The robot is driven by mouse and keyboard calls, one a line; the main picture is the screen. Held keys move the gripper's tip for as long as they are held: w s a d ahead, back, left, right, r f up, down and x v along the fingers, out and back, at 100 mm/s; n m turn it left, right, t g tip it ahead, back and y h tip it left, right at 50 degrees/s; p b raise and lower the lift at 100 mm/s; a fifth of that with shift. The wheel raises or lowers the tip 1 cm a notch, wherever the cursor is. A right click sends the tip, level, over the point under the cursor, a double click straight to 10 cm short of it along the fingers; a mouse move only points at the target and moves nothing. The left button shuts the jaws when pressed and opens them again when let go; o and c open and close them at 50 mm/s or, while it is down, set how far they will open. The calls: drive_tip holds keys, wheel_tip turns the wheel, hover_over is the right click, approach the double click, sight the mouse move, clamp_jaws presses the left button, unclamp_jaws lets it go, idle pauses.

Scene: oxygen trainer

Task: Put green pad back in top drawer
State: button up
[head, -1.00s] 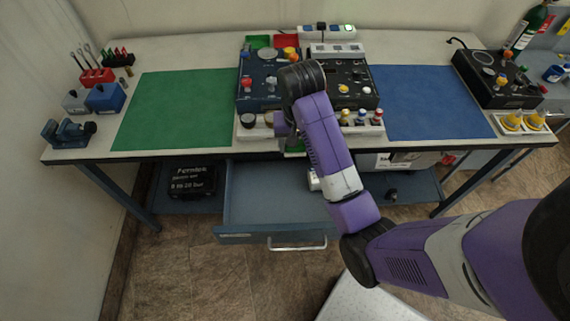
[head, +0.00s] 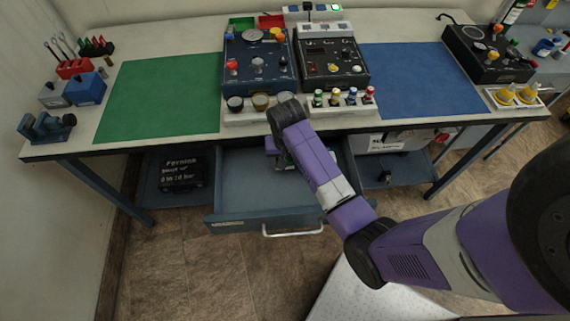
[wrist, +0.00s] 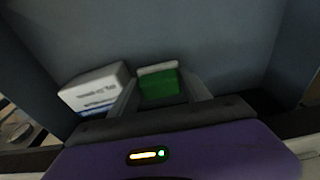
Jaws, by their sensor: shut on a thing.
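The green pad (wrist: 160,87), a small green block with a pale end, is between the fingers of my gripper (wrist: 163,96) in the wrist view. My gripper is shut on it. In the head view my arm reaches down over the open top drawer (head: 240,215), and my gripper is low at the drawer's back right part, mostly hidden by my arm. Whether the pad touches the drawer floor cannot be told.
A white box (wrist: 97,88) with printed text lies just left of the pad in the wrist view. The left part of the drawer is clear. The bench edge with its row of knobs (head: 261,102) is above the drawer. A black case (head: 181,172) sits on the lower shelf.

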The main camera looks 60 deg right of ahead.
drive_tip(key=shift+f, duration=1.6)
drive_tip(key=shift+f, duration=0.1)
drive_tip(key=o, duration=1)
drive_tip(key=shift+o, duration=0.2)
wheel_tip(320, 180, up, 12)
drive_tip(key=s+a, duration=0.1)
drive_tip(key=shift+a, duration=0.2)
drive_tip(key=shift+s, duration=0.15)
